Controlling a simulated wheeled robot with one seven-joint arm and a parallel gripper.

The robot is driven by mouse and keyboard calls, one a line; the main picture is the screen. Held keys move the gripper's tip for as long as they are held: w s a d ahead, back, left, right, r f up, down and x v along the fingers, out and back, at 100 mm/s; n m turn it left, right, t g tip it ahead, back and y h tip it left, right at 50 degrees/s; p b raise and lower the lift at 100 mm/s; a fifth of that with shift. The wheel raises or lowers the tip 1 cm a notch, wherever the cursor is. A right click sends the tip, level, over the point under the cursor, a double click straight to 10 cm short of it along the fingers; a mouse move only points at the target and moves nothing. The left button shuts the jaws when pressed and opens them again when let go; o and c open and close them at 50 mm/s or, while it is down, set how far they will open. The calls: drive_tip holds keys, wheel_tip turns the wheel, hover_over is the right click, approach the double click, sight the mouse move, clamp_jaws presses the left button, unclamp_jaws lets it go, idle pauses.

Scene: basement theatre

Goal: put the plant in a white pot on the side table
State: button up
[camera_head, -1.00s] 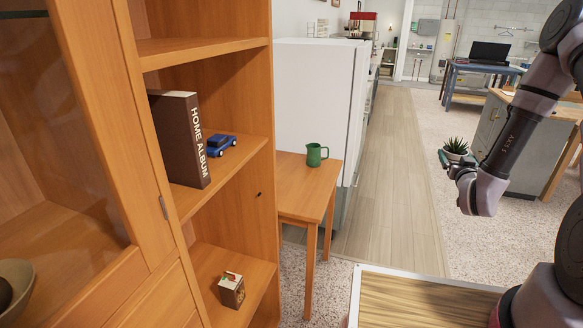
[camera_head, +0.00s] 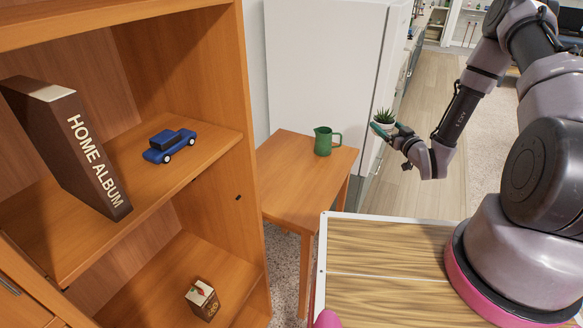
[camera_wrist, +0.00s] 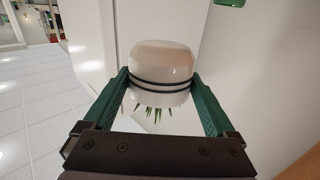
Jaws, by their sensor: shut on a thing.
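The plant in a white pot (camera_head: 384,119) is held in my gripper (camera_head: 383,128), in the air to the right of the side table. In the wrist view the white pot (camera_wrist: 162,68) with dark bands sits between both green fingers of my gripper (camera_wrist: 160,90), with spiky green leaves showing below it. The wooden side table (camera_head: 300,178) stands between the shelf unit and the white cabinet. A green jug (camera_head: 323,141) stands near its back right edge; the front and left of the top are bare.
A wooden shelf unit (camera_head: 243,150) stands close on the left, holding a brown album (camera_head: 75,150), a blue toy car (camera_head: 168,145) and a small box (camera_head: 202,299). A tall white cabinet (camera_head: 325,65) rises behind the side table.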

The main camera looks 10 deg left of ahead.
drive_tip(key=s+a+f+n+g+y, duration=0.4)
drive_tip(key=a+f+y, duration=0.1)
drive_tip(key=f, duration=0.2)
drive_tip(key=n+g+y, duration=0.4)
drive_tip(key=n+g, duration=0.1)
drive_tip(key=g, duration=0.1)
approach(310, 178)
drive_tip(key=w+a+r, duration=0.1)
drive_tip(key=a+r, duration=0.1)
drive_tip(key=a, duration=0.1)
drive_tip(key=w+a+r, duration=0.1)
drive_tip(key=a, duration=0.2)
drive_tip(key=w+a+r, duration=0.1)
drive_tip(key=a+r, duration=0.1)
drive_tip(key=a, duration=0.1)
drive_tip(key=shift+r, duration=0.35)
drive_tip(key=shift+a+f, duration=0.15)
drive_tip(key=shift+a, duration=0.2)
drive_tip(key=shift+w+d+f, duration=0.1)
drive_tip(key=shift+f, duration=0.5)
drive_tip(key=shift+f, duration=0.2)
drive_tip(key=o, duration=1.3)
drive_tip(key=shift+c, duration=0.2)
drive_tip(key=shift+r, duration=0.15)
drive_tip(key=v, duration=1.2)
